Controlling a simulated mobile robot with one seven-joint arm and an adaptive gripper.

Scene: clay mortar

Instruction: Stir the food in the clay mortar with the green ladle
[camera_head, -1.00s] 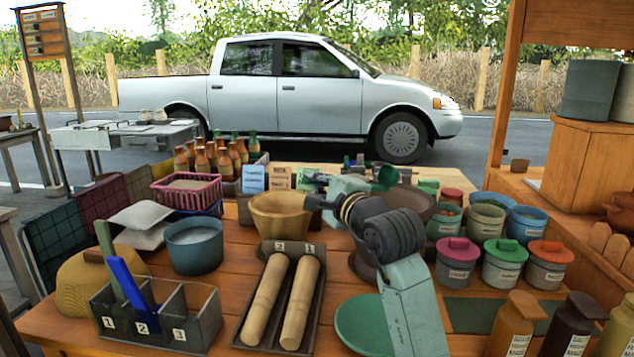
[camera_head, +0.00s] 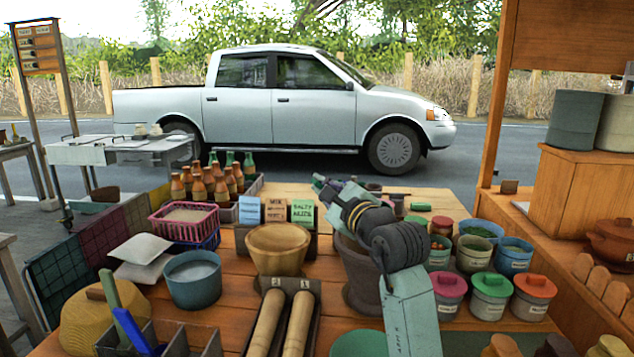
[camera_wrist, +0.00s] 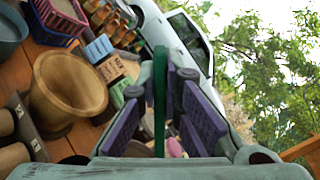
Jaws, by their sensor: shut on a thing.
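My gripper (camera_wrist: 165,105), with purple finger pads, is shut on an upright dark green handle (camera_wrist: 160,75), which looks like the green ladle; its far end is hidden. In the head view my gripper (camera_head: 342,195) is at the back of the table, above and beyond the dark brown clay mortar (camera_head: 358,280). My arm covers much of this mortar, so its food is hidden. A dull green handle (camera_head: 109,290) and a blue handle (camera_head: 132,330) stand in a numbered grey rack (camera_head: 185,340) at front left.
A tan wooden mortar (camera_head: 277,250) stands left of the clay one and shows in the wrist view (camera_wrist: 68,90). Labelled boxes (camera_head: 275,211) stand behind it. Lidded jars (camera_head: 490,295) crowd the right. Two rolling pins (camera_head: 282,325) lie in front; a blue bucket (camera_head: 193,280) stands left.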

